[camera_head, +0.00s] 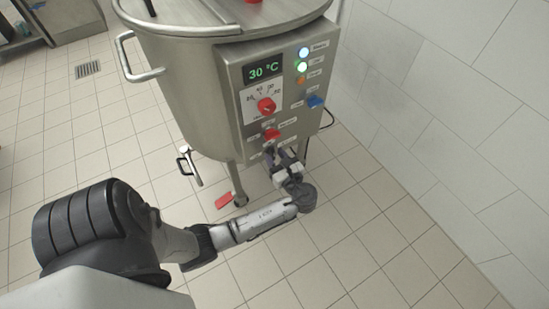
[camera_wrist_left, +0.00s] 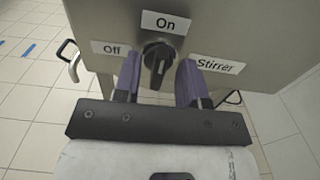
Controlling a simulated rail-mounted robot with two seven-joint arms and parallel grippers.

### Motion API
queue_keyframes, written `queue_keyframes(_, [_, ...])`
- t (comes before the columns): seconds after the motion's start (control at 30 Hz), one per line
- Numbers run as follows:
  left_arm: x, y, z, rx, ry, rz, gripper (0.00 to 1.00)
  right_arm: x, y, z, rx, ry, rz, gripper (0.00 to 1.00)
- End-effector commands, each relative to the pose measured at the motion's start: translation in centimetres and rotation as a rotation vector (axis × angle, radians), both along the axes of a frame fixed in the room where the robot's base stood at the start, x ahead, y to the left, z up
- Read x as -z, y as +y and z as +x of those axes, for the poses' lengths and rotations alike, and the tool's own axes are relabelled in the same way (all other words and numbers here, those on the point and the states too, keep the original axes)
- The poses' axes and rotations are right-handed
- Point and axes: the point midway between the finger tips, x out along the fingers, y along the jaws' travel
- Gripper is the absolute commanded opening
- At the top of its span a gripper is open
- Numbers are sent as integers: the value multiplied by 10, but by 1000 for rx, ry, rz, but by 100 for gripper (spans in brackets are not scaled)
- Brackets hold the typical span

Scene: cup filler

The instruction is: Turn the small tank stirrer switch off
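The small steel tank (camera_head: 185,85) stands at the top centre of the head view, with a control box (camera_head: 235,115) on its side. The stirrer switch (camera_wrist_left: 158,57), a black knob, shows in the left wrist view. Its grip bar stands about upright, towards the "On" label (camera_wrist_left: 166,22); the "Off" label (camera_wrist_left: 112,48) is to its left. My left gripper (camera_head: 277,152) is at the lower part of the box and hides the switch in the head view. Its two purple fingers (camera_wrist_left: 159,82) are apart on either side of the knob, with gaps showing. My right gripper is not in view.
Above the gripper are a red knob (camera_head: 271,134), a red dial (camera_head: 266,105), a blue switch (camera_head: 315,102), lamps and a "30 °C" display (camera_head: 263,70). A valve handle (camera_head: 188,166) sticks out low left. A tiled wall (camera_head: 450,110) is at right.

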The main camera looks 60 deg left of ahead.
Motion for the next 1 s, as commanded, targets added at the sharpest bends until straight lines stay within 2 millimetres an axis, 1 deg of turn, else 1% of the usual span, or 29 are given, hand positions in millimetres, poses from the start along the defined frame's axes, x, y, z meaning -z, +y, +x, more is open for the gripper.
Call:
queue_keyframes(0.13, [0,7,0,0,1,1,38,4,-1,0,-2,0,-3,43])
queue_keyframes(0.47, [0,8,-1,1,1,1,38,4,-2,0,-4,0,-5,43])
queue_keyframes(0.87, [0,8,-1,0,0,1,0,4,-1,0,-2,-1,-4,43])
queue_keyframes(1.0, [0,8,-1,0,0,0,0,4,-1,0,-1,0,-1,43])
